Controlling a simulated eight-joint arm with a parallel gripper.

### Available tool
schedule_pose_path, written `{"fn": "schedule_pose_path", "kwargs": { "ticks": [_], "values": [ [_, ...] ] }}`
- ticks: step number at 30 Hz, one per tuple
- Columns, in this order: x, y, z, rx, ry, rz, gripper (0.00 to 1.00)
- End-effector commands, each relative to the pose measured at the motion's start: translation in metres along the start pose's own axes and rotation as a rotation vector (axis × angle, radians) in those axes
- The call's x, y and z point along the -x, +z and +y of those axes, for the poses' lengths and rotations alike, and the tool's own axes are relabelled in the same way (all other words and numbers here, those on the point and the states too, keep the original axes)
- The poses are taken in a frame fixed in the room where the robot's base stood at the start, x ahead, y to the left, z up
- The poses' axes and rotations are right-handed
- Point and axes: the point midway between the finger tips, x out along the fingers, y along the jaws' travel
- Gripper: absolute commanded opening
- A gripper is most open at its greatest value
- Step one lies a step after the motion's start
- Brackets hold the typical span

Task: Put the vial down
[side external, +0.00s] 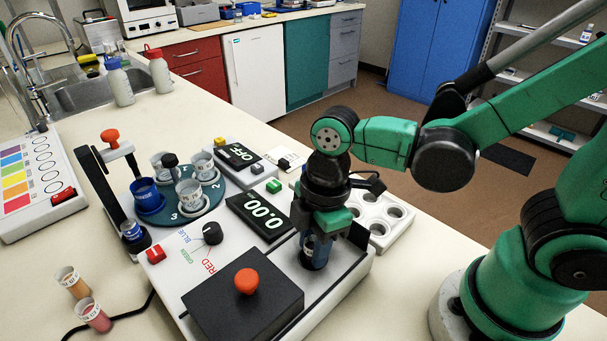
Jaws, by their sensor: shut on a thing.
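My gripper (322,236) is shut on a dark blue vial (314,256) and points down. The vial looks upright, and the jaws hide its upper part. It is at the right part of the white instrument (182,277), over or in a recess beside the black box with the orange knob (247,281). I cannot tell whether its base touches the surface. A white rack with round holes (402,234) stands just behind and to the right of my gripper.
A round blue-green carousel (186,212) holds several cups. Two small cups, orange (72,282) and red (93,315), stand at the front left. Two bottles (119,84) (158,70) stand farther back.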

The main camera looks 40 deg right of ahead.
Motion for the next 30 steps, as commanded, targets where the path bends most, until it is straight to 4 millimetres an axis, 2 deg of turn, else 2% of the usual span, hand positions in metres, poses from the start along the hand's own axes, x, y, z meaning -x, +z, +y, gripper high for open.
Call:
{"fn": "schedule_pose_path", "kwargs": {
  "ticks": [14,15,18,25,30],
  "values": [
    [-0.012,0.001,0.001,0.001,0.005,0.003,0.00],
    [-0.012,0.001,0.001,0.001,0.005,0.003,0.37],
    [-0.012,0.001,0.001,0.002,0.005,0.003,0.63],
    [-0.007,0.000,0.001,0.003,0.006,0.003,0.63],
    [0.011,-0.001,0.001,0.001,0.004,0.002,0.63]
  ]
}}
